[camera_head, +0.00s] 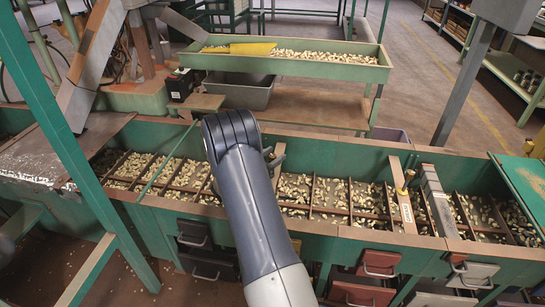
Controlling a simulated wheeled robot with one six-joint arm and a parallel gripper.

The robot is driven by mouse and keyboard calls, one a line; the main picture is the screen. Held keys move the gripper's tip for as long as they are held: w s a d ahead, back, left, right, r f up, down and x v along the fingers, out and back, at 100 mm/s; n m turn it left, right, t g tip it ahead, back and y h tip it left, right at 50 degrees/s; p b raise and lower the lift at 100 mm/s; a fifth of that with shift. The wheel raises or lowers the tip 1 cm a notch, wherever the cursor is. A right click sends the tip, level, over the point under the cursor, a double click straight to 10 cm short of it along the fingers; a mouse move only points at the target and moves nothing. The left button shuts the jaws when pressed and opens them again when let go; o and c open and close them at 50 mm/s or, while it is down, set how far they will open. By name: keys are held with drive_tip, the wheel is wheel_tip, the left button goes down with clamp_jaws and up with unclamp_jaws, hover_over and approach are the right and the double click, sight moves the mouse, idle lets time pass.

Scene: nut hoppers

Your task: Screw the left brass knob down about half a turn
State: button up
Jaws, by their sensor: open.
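A small brass knob (408,177) stands on a wooden slat (404,208) that crosses the green hopper trough, right of the middle. A second small yellowish shape (528,147), perhaps another knob, shows at the far right edge by the green panel. My gripper (277,163) is over the trough, mostly hidden behind my own dark arm. Only some grey finger parts show at the arm's right side. It is well to the left of the brass knob, not touching it, and I see nothing held in it.
The green trough (340,233) has several compartments of nuts. A grey bar (436,195) crosses it just right of the knob's slat. A raised green tray (300,68) of nuts stands behind. Drawers with handles (378,264) line the front. A green post (60,130) rises at left.

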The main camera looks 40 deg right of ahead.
drive_tip(key=c, duration=0.9)
drive_tip(key=shift+m+g, duration=0.3)
drive_tip(key=shift+g, duration=0.2)
drive_tip(key=m+g, duration=0.2)
drive_tip(key=g, duration=0.2)
drive_tip(key=shift+m, duration=0.3)
drive_tip(key=m+g, duration=0.2)
drive_tip(key=g, duration=0.1)
drive_tip(key=shift+f+g+y, duration=0.15)
drive_tip(key=shift+g+y, duration=0.15)
drive_tip(key=shift+y, duration=0.1)
drive_tip(key=shift+m+g+y+b, duration=0.75)
drive_tip(key=shift+m+g+y, duration=0.45)
drive_tip(key=shift+m+g, duration=0.95)
drive_tip(key=shift+g+y, duration=0.3)
drive_tip(key=shift+g, duration=0.35)
drive_tip(key=o, duration=0.9)
